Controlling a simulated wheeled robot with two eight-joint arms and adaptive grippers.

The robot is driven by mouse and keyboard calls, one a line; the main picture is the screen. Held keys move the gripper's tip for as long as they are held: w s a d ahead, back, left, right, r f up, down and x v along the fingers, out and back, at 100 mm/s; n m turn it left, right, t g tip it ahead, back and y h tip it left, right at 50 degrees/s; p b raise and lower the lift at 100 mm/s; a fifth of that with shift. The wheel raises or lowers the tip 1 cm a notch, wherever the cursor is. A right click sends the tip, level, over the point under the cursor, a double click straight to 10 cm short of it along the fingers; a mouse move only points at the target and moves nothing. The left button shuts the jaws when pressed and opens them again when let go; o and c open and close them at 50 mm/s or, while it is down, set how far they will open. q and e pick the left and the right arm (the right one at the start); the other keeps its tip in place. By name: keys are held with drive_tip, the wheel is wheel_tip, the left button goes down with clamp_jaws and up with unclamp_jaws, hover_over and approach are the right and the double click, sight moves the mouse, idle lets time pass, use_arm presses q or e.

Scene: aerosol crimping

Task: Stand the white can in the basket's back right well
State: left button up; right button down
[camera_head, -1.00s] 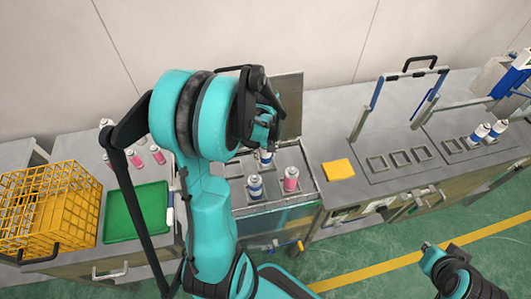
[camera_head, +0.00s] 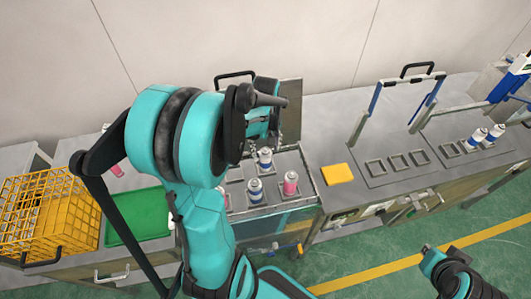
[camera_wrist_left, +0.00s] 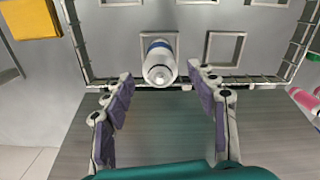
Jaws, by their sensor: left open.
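The white can with a blue band (camera_head: 265,159) stands upright in a back-row well of the wire basket (camera_head: 310,176). In the left wrist view the white can (camera_wrist_left: 159,67) sits in a square well, near the basket rim (camera_wrist_left: 250,85). My left gripper (camera_wrist_left: 160,76) is open, with one fingertip on each side of the can and gaps showing. In the head view its fingers (camera_head: 274,141) are just behind the can and partly hidden by my arm. My right gripper (camera_head: 428,248) is low at the right, away from the basket, too small to judge.
Another blue-banded can (camera_head: 254,190) and a pink can (camera_head: 290,184) stand in front basket wells. An empty well (camera_wrist_left: 225,48) is beside the white can. A yellow block (camera_head: 337,173) lies right of the basket; a green tray (camera_head: 140,216) and yellow crate (camera_head: 50,218) are left.

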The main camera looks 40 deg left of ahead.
use_arm(q)
wheel_tip(320, 180, up, 6)
drive_tip(key=shift+f+p, duration=0.15)
drive_tip(key=shift+p, duration=0.35)
drive_tip(key=shift+d+r, duration=0.2)
drive_tip(key=shift+r, duration=0.1)
drive_tip(key=s+d+r+m+t, duration=0.2)
drive_tip(key=s+d+m+t, duration=0.1)
drive_tip(key=d+m, duration=0.3)
drive_tip(key=s+d+r+m+t, duration=0.3)
drive_tip(key=d+m, duration=0.3)
drive_tip(key=d, duration=0.4)
drive_tip(key=shift+d+r+m+t, duration=0.25)
drive_tip(key=shift+d+m+t, duration=0.05)
drive_tip(key=shift+t, duration=0.3)
